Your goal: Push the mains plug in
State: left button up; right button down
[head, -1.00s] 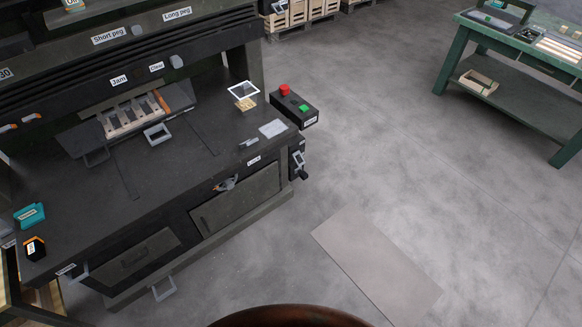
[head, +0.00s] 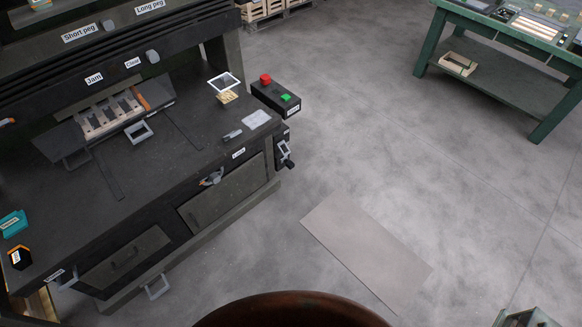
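I cannot make out a mains plug or its socket in the head view. A dark workbench (head: 60,210) fills the left side. A small grey-and-black fitting (head: 286,152) is on its right end, too small to identify. A black control box (head: 276,99) with a red button (head: 265,79) and a green button (head: 287,97) sits at the bench's back right corner. Neither of my grippers is in view.
A green table (head: 500,75) stands at the upper right. A flat grey mat (head: 367,250) lies on the floor. A grey-green object (head: 527,318) shows at the lower right. Open floor separates bench and table.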

aim_at(289, 165)
jog(key=z, duration=0.6)
jog(key=i, duration=1.25)
jog(key=u, duration=1.75)
